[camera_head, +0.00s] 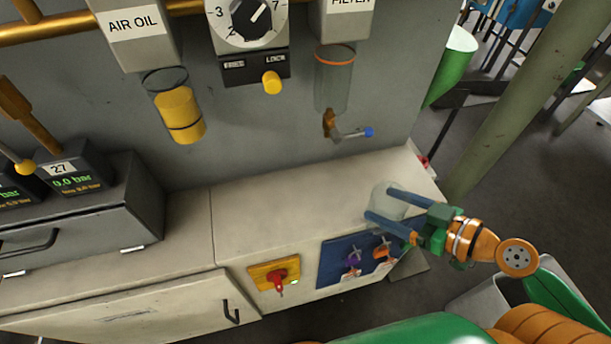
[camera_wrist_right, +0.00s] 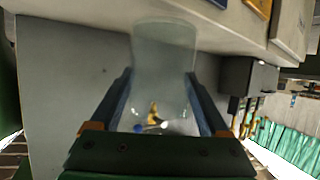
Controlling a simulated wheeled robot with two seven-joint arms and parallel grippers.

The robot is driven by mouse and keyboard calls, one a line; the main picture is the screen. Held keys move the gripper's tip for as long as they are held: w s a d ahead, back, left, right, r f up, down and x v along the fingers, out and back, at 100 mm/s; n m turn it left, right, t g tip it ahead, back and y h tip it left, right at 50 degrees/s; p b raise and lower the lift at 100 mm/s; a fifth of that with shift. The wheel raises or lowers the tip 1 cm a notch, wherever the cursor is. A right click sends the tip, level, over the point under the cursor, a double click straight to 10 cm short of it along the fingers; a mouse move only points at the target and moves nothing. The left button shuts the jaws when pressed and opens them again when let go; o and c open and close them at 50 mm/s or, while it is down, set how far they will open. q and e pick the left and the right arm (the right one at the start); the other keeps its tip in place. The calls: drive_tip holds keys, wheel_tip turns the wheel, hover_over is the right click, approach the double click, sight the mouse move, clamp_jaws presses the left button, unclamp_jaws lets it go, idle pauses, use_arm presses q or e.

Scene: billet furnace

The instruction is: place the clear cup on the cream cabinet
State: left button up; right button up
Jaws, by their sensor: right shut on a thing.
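The clear cup (camera_head: 384,197) is at the right end of the cream cabinet's top (camera_head: 290,215), between the fingers of my right gripper (camera_head: 382,204). The gripper reaches in from the right and is shut on the cup. In the right wrist view the cup (camera_wrist_right: 164,70) stands between the two blue fingers of the gripper (camera_wrist_right: 163,95). The cup's base is close to the cabinet top; I cannot tell whether it touches. My left gripper is not in view.
Behind the cabinet a grey panel holds an oil bowl (camera_head: 180,115), a dial (camera_head: 247,18) and a clear filter bowl (camera_head: 333,80) with a blue-tipped valve below. A dark gauge box (camera_head: 85,200) stands at left. The cabinet top's middle is clear.

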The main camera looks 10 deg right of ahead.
sight(379, 188)
drive_tip(key=w+p, duration=0.1)
drive_tip(key=w+a+r+p, duration=0.1)
drive_tip(key=w, duration=0.1)
drive_tip(key=w+a+p, duration=0.1)
drive_tip(key=shift+w+r+p, duration=0.15)
drive_tip(key=shift+w+p, duration=0.15)
drive_tip(key=shift+p, duration=0.05)
drive_tip(key=x, duration=0.6)
drive_tip(key=p+x, duration=0.1)
drive_tip(key=x, duration=0.5)
drive_tip(key=shift+a+r, duration=0.2)
drive_tip(key=shift+a, duration=0.05)
drive_tip(key=shift+f, duration=0.3)
